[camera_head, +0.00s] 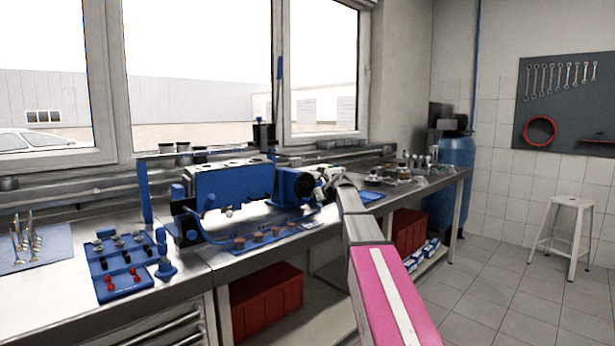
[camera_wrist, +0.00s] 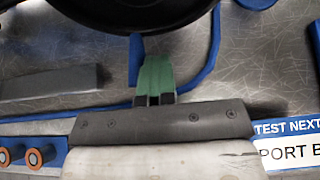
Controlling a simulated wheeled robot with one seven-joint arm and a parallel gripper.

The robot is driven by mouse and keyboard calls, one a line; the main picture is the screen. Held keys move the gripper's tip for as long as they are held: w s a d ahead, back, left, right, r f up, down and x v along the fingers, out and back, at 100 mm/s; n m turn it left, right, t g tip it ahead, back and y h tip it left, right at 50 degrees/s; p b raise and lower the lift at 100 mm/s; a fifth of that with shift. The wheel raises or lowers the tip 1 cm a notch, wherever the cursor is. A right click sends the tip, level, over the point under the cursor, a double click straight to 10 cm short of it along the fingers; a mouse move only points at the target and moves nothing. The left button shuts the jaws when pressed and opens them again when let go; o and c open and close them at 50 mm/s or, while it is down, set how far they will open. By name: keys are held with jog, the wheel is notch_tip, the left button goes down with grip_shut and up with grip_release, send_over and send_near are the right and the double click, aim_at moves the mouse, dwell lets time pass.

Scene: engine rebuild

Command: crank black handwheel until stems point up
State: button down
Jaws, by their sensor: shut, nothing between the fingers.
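The black handwheel (camera_head: 304,186) is at the right end of the blue bench fixture (camera_head: 236,186) in the head view. Its dark curved rim (camera_wrist: 130,22) crosses the top of the wrist view. My gripper (camera_head: 322,190) is beside the wheel, to its right. In the wrist view its green fingers (camera_wrist: 155,78) are shut and empty, pointing toward the wheel. The fingertips appear just short of the rim; I cannot tell whether they touch it. The stems are too small to make out, so their direction is unclear.
A blue tray with small parts (camera_head: 125,262) and a blue mat with tools (camera_head: 38,248) lie on the left bench. Several copper-coloured round parts (camera_head: 257,236) sit before the fixture. Red bins (camera_head: 268,298) stand under the bench. A white stool (camera_head: 571,203) stands at right.

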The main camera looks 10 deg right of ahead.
jog(key=shift+s+a, duration=0.3)
jog(key=shift+a, duration=0.1)
jog(key=shift+s+a+r, duration=0.1)
jog(key=shift+s+a, duration=0.2)
jog(key=shift+a, duration=0.1)
dwell(0.4)
jog(key=shift+s+a+r, duration=0.2)
jog(key=shift+s+a, duration=0.1)
jog(key=shift+a, duration=0.05)
jog(key=shift+s+a, duration=0.1)
